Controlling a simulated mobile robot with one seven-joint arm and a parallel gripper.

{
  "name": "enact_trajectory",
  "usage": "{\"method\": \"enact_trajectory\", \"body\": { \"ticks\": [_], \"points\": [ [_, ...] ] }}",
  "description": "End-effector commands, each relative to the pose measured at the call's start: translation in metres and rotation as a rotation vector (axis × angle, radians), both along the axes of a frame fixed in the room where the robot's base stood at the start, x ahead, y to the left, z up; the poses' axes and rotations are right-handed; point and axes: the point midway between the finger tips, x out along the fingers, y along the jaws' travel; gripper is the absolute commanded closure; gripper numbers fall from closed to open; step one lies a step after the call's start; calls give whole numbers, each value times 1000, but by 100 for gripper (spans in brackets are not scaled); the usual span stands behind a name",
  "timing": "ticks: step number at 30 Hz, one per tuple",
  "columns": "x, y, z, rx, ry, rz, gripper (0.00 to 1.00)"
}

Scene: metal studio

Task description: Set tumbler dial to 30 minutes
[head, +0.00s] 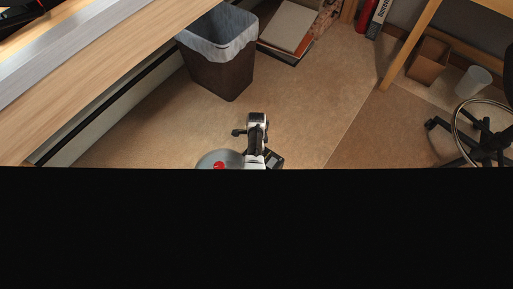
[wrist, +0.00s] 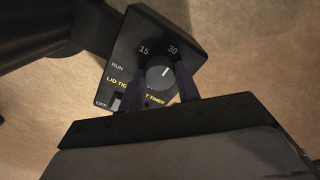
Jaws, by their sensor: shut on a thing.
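The tumbler's black control panel (wrist: 127,55) fills the upper middle of the wrist view, tilted in the picture. It carries white marks 15 and 30, the word RUN, yellow lettering partly hidden by a finger, and OFF beside a switch at its lower left. The round grey dial (wrist: 160,78) has a white pointer line facing up and slightly right, roughly toward the 30. My gripper (wrist: 161,67) has one dark finger on each side of the dial and is shut on it. In the head view, I cannot clearly make out the dial or my fingertips.
A dark cylinder (wrist: 35,30) lies beside the panel. A chair (head: 490,140) stands at the right. The brown floor (head: 320,115) between is clear.

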Motion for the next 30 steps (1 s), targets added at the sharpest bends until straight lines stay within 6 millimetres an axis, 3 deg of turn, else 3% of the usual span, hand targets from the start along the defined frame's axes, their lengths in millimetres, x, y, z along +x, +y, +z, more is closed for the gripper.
{"method": "enact_trajectory", "body": {
  "ticks": [13, 14, 18, 26, 30],
  "points": [
    [0, 0, 0, 0, 1, -8, 90],
    [0, 0, 0, 0, 1, -8, 63],
    [0, 0, 0, 0, 1, -8, 45],
    [0, 0, 0, 0, 0, -8, 45],
    [0, 0, 11, 0, -1, -7, 45]
  ]
}}
